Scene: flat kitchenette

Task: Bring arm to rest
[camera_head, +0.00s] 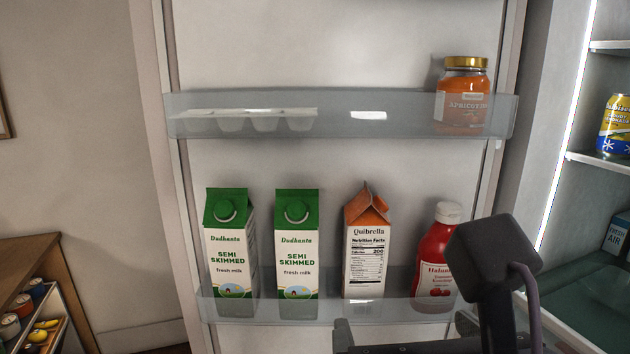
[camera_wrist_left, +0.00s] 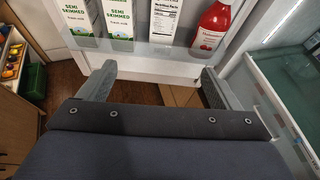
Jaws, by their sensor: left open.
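My left gripper (camera_head: 404,326) shows at the lower right of the head view, in front of the fridge door's lower shelf (camera_head: 330,311). In the left wrist view the same gripper (camera_wrist_left: 158,80) has its two grey fingers spread wide with nothing between them. Its fingertips are just below the edge of the door shelf (camera_wrist_left: 165,53), with wooden floor visible between them. My right gripper is in neither view.
The lower shelf holds two green-topped milk cartons (camera_head: 230,255) (camera_head: 297,255), an orange carton (camera_head: 366,240) and a red ketchup bottle (camera_head: 438,255). Above are an egg tray (camera_head: 250,120) and an apricot jar (camera_head: 462,95). The fridge interior (camera_head: 590,285) is right; a wooden cabinet (camera_head: 50,265) is left.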

